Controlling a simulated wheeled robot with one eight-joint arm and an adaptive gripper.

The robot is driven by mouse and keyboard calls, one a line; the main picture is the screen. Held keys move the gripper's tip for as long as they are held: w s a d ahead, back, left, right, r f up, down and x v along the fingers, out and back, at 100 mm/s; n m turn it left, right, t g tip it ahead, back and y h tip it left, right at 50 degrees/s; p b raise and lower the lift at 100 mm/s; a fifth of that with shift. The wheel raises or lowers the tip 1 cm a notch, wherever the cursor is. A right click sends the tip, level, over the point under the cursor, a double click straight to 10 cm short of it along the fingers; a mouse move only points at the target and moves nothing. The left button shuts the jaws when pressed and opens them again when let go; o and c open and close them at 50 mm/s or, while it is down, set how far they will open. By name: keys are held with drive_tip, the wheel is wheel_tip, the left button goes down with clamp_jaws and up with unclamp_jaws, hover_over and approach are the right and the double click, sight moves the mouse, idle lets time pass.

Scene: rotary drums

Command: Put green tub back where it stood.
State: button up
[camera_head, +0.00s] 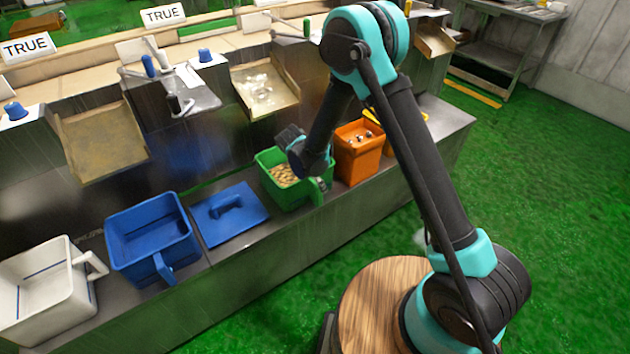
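The green tub (284,202) stands at the middle of the steel bench, with a pile of tan pieces (284,174) inside. It looks upright, and its handle is at the front right. My gripper (322,186) is at that handle, below the dark wrist of my arm. The fingers are small and largely hidden by the wrist, so I cannot tell whether they are closed on the handle. I also cannot tell whether the tub rests fully on the bench.
An orange tub (357,165) stands close on the right, with a yellow tub (409,117) beyond it. A blue lid (229,214), a blue tub (150,239) and a white tub (46,291) are to the left. Metal chutes (265,89) overhang behind the bench.

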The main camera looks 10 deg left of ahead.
drive_tip(key=v, duration=1.2)
drive_tip(key=d+r+m, duration=0.3)
drive_tip(key=d+m, duration=0.1)
drive_tip(key=d, duration=0.4)
drive_tip(key=d+r+m+y, duration=0.1)
drive_tip(key=d+r+m, duration=0.1)
drive_tip(key=d+m, duration=0.5)
drive_tip(key=d+r+m, duration=0.2)
drive_tip(key=d+r, duration=0.1)
drive_tip(key=d, duration=0.7)
drive_tip(key=s+d+f+m+y, duration=0.1)
drive_tip(key=s+d+m, duration=1.3)
drive_tip(key=d, duration=0.3)
drive_tip(key=shift+s+m+t+y, duration=0.3)
drive_tip(key=shift+s+m, duration=0.1)
drive_tip(key=shift+s, duration=0.05)
